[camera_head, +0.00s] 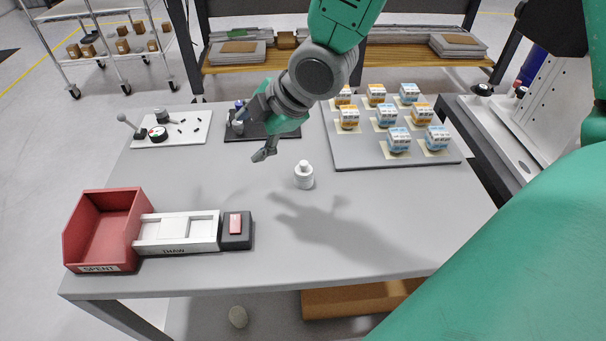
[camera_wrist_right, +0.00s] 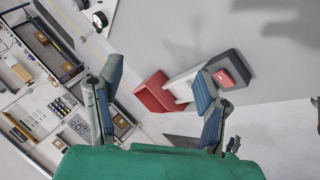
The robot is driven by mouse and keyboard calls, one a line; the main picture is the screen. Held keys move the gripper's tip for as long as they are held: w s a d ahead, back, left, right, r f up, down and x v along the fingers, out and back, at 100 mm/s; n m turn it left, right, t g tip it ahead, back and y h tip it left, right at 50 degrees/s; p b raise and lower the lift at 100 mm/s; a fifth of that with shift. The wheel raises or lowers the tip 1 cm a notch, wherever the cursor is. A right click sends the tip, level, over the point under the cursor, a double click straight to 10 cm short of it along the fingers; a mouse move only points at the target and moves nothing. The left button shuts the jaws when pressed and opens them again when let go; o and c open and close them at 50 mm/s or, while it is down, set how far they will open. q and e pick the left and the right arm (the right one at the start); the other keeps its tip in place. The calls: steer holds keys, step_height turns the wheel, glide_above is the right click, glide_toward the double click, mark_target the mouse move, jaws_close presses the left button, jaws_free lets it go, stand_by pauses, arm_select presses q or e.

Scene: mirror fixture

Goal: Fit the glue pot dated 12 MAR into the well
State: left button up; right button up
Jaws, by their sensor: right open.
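A white glue pot (camera_head: 303,177) with a narrower cap stands upright alone on the grey table; no date is readable on it. A black tray (camera_head: 262,130) at the back, partly behind my right gripper, holds small blue and white items. A white fixture (camera_head: 205,231) marked THAW has a shallow recess, but I cannot tell whether this is the well. My right gripper (camera_head: 250,132) is open and empty, above the table, left of and behind the pot. Its spread fingers (camera_wrist_right: 158,85) show in the right wrist view with nothing between them. My left gripper is not in view.
A red bin (camera_head: 103,230) marked SPENT adjoins the fixture's left end; a dark block (camera_head: 237,241) with a red top adjoins its right. A board (camera_head: 350,157) bears several labelled boxes. A white plate (camera_head: 190,137) holds small parts. The front right table is clear.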

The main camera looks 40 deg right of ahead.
steer(key=s+d+f+n+g+p, duration=0.1)
steer(key=s+d+n+g, duration=0.1)
steer(key=s+n, duration=0.35)
steer(key=n+g+h+p, duration=0.15)
steer(key=n+h, duration=0.25)
steer(key=n, duration=0.7)
glide_toward(305, 164)
steer(key=b+x, duration=0.1)
steer(key=x, duration=0.4)
steer(key=b+x, duration=0.1)
steer(key=x, duration=0.1)
steer(key=shift+s+d+f+b, duration=0.2)
steer(key=shift+f+b, duration=0.1)
steer(key=shift+b, duration=0.05)
steer(key=shift+w+x, duration=0.1)
steer(key=shift+x, duration=1.3)
steer(key=shift+w+x, duration=0.15)
steer(key=shift+x, duration=1.2)
steer(key=shift+a+r, duration=0.1)
steer(key=shift+a, duration=0.1)
steer(key=shift+s, duration=0.1)
jaws_close()
